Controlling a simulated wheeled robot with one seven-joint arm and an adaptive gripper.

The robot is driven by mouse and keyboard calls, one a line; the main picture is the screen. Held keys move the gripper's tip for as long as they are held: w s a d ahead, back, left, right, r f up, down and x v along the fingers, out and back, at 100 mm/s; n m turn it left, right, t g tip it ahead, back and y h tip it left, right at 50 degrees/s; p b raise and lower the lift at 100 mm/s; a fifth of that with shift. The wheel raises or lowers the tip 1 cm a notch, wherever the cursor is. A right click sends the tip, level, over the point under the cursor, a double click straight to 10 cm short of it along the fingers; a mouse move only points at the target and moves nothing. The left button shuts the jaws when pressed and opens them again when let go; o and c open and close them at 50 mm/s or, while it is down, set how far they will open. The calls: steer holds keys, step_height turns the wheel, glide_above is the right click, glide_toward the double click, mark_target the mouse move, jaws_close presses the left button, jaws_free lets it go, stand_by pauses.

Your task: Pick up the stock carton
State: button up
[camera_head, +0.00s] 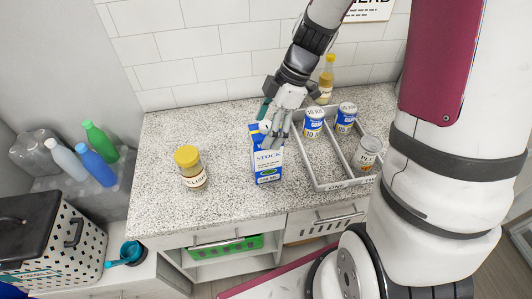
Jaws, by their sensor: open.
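The stock carton (267,163) stands on the speckled counter, a blue and white box with "STOCK" on its front. My gripper (270,120) comes down from above at the carton's top. Its fingers are open and overlap the upper part of the carton in the picture. The fingers hide part of the carton's top, and I cannot tell whether they touch it.
A grey divided tray (322,184) holds several cans right of the carton. A yellow-capped jar (191,168) stands to the left, and a yellow-topped bottle (326,79) behind. The counter (225,125) is clear between jar and carton.

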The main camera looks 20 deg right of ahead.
mark_target(266, 155)
steer(key=shift+d+p+x, duration=0.15)
steer(key=shift+p+x, duration=0.15)
steer(key=shift+x, duration=1)
steer(key=shift+d+p+x, duration=0.15)
steer(key=shift+p+x, duration=0.1)
steer(key=shift+x, duration=1.1)
jaws_close()
